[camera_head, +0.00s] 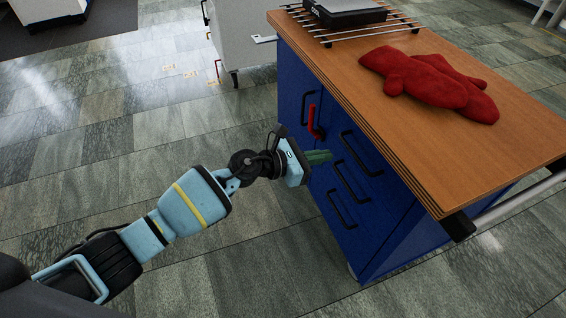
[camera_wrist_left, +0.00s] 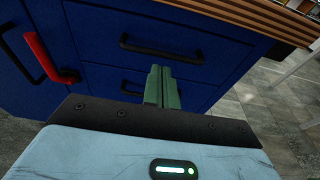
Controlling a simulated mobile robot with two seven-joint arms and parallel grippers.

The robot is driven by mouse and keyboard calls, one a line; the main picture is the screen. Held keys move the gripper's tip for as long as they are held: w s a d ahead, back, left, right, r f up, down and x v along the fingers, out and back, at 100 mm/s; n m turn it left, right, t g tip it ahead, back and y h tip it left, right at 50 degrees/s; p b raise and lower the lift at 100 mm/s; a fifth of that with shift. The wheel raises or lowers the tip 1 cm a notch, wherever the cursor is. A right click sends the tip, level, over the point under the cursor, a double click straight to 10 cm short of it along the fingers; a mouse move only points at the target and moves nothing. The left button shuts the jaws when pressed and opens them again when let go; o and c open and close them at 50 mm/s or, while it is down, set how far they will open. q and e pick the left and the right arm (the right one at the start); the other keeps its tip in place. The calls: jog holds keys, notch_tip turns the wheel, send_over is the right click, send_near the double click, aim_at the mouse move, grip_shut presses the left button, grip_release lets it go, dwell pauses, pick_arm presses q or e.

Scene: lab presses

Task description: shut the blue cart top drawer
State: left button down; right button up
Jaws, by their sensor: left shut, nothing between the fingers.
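The blue cart (camera_head: 292,78) with a wooden top stands at the right in the head view. Its top drawer (camera_head: 372,137) has a black bar handle, with two more handles below. In the left wrist view the top drawer front (camera_wrist_left: 215,44) is ahead of the fingers and looks about flush; I cannot tell whether a small gap remains. My left gripper (camera_head: 328,156) has its green fingers shut together, empty, pointing at the cart front, left of the top handle. In the left wrist view the fingertips (camera_wrist_left: 162,70) are just below that handle; contact is unclear. My right gripper is out of view.
A red handle (camera_head: 316,125) is on the cart door left of the drawers. Red mitts (camera_head: 430,82) and a wire rack (camera_head: 345,32) with a black device lie on top. A white cabinet (camera_head: 240,40) stands behind.

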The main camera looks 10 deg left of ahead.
pick_arm(q)
jog(key=v, duration=0.8)
jog(key=shift+w+f+p, duration=0.2)
jog(key=shift+p, duration=0.2)
jog(key=shift+a, duration=0.1)
